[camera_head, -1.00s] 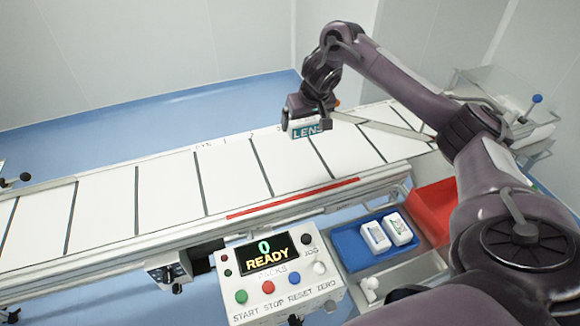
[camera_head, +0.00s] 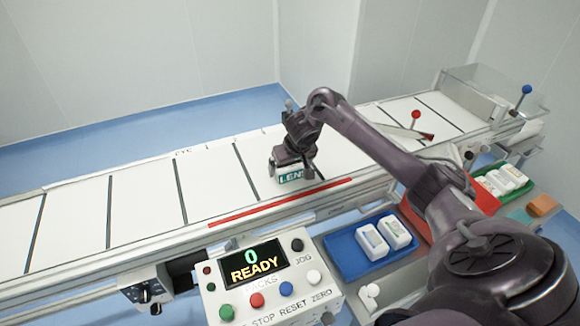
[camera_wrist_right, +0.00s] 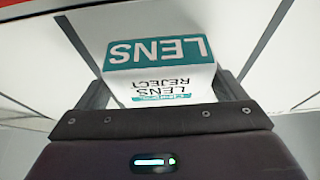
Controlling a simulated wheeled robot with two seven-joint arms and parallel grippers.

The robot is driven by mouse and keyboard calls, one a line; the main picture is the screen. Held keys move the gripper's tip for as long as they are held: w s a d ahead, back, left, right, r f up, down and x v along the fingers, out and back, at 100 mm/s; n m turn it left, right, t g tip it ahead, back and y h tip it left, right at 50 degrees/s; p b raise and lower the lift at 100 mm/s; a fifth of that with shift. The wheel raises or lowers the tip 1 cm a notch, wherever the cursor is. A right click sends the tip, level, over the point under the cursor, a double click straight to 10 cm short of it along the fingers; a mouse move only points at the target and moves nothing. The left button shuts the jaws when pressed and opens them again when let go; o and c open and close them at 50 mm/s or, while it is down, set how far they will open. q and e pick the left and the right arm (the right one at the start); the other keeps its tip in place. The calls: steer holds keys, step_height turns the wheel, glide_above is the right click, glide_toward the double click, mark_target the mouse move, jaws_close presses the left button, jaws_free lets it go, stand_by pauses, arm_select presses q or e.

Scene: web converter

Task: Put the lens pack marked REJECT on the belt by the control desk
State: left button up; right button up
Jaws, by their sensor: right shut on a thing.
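The lens pack (camera_head: 291,176) is a white box with a teal LENS band. In the right wrist view the pack (camera_wrist_right: 160,60) also reads REJECT and sits between the two fingers. My right gripper (camera_head: 293,164) is shut on it, low at the belt behind the red line; I cannot tell whether the pack touches the belt. The white belt (camera_head: 143,200) with dark cross lines runs across the view. The control desk (camera_head: 262,283) stands in front of it, its display reading 0 READY. My left gripper is not in view.
A blue tray (camera_head: 343,250) with two white packs (camera_head: 384,238) is right of the desk. A red bin (camera_head: 482,193) and more white packs (camera_head: 503,181) are farther right. A diverter arm with a red knob (camera_head: 416,115) lies over the belt. The belt left of my gripper is clear.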

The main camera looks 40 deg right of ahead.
stand_by(0.3)
steer(key=o, duration=0.8)
steer(key=shift+f, duration=0.1)
steer(key=shift+c, duration=0.2)
steer(key=shift+r, duration=0.35)
steer(key=p+v, duration=0.5)
steer(key=v, duration=0.6)
steer(key=shift+s+r, duration=0.3)
steer(key=shift+a+f, duration=0.1)
steer(key=shift+a, duration=0.05)
